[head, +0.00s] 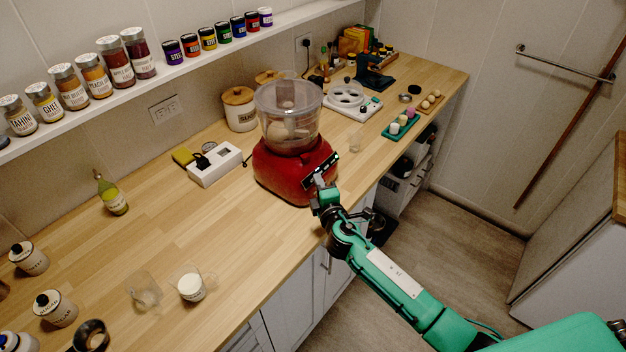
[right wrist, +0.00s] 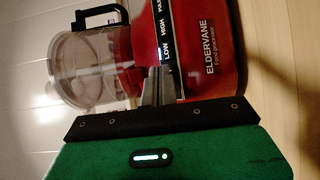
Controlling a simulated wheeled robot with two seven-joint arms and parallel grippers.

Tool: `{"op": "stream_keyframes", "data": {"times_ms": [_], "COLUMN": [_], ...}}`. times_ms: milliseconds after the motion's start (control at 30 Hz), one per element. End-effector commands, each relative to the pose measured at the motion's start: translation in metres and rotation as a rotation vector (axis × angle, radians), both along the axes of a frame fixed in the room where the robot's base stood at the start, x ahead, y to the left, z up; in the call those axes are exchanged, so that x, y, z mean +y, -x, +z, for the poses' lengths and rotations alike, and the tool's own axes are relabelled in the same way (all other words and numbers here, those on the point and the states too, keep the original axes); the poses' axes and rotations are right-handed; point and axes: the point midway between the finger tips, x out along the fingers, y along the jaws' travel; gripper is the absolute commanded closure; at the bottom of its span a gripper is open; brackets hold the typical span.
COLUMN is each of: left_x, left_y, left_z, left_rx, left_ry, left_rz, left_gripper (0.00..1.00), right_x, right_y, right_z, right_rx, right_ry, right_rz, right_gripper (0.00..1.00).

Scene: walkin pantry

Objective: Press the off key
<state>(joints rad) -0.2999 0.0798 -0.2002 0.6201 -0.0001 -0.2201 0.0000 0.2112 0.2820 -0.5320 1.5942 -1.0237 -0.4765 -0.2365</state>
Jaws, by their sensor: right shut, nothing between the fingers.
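A red food processor (head: 275,175) with a clear bowl (head: 289,115) stands near the counter's front edge. Its dark key panel (head: 322,166) faces my right arm. In the right wrist view the food processor (right wrist: 212,35) appears sideways, and its key strip (right wrist: 162,28) shows the words HIGH and LOW. My right gripper (head: 318,182) is shut and empty, with its tips at the lower end of the panel. In the right wrist view the fingertips (right wrist: 158,73) overlap the strip below LOW. I cannot read the off key there, and contact cannot be told. My left gripper is out of view.
A white box (head: 214,165) and a lidded canister (head: 239,108) stand left of and behind the processor.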

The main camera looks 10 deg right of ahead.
Motion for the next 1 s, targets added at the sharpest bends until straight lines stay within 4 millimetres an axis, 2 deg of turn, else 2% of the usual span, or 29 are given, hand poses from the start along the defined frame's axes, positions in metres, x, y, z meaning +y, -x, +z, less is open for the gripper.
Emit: {"op": "stream_keyframes", "data": {"times_ms": [667, 1000], "left_x": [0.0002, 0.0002], "left_y": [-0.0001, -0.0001], "left_z": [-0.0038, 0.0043], "left_rx": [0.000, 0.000], "left_ry": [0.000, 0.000], "left_rz": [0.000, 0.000], "left_gripper": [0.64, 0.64], "right_x": [0.0027, -0.0045], "right_y": [-0.0032, 0.0056], "right_z": [-0.0026, 0.0053], "right_rx": [0.000, 0.000], "right_ry": [0.000, 0.001], "right_rz": [0.000, 0.000], "right_gripper": [1.00, 1.00]}}
